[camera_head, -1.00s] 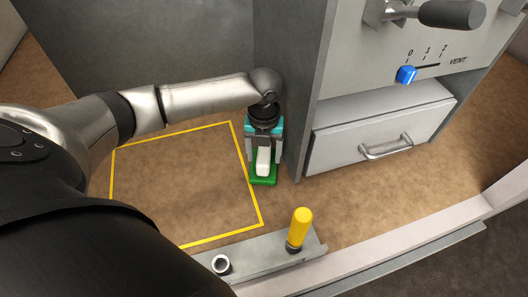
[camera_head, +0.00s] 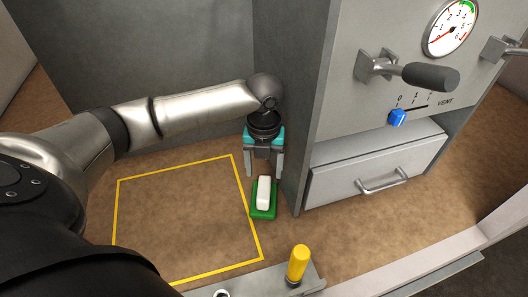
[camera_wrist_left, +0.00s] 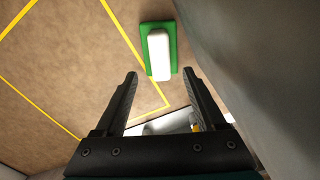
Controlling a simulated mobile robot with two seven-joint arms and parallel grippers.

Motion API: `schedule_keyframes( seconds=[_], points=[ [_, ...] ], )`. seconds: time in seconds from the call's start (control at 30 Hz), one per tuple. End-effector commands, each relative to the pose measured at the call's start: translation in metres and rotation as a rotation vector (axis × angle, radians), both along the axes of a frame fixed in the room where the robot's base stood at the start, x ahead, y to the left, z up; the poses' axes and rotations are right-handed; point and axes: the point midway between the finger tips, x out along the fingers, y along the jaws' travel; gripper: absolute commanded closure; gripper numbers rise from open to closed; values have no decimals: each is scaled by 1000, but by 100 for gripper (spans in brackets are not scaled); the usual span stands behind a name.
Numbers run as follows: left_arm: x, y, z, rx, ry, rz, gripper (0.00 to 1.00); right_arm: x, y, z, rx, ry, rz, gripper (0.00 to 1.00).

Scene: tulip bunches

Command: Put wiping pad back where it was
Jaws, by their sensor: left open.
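The wiping pad, a green pad (camera_head: 263,214) with a white block-shaped grip (camera_head: 264,191) on top, lies on the brown surface. It is just right of the yellow outline's right edge and close to the grey cabinet's side. My left gripper (camera_head: 264,172) is open and empty, above and behind the pad, with its fingers apart from it. In the left wrist view the pad's white grip (camera_wrist_left: 158,55) shows ahead of the open left gripper (camera_wrist_left: 165,82), clear of both fingertips. My right gripper is not in view.
A yellow square outline (camera_head: 116,215) marks clear floor to the left. The grey cabinet (camera_head: 318,120) with a drawer (camera_head: 375,175), blue vent knob (camera_head: 397,118) and lever (camera_head: 430,77) stands right. A yellow-handled tool (camera_head: 298,262) stands upright on the front rail.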

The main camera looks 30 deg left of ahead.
Motion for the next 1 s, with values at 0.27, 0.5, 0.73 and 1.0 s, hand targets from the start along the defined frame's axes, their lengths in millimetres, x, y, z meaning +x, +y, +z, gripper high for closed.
schedule_keyframes(
  seconds=[0.27, 0.5, 0.73, 1.0],
  points=[
    [0, 0, 30, 0, -1, 0, 28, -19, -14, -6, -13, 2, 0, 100],
    [0, 0, 39, 0, 0, 0, 28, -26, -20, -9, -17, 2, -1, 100],
    [0, 0, 39, 0, 0, 0, 28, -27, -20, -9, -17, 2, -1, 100],
    [0, 0, 39, 0, 0, 0, 28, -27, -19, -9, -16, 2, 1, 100]
  ],
)
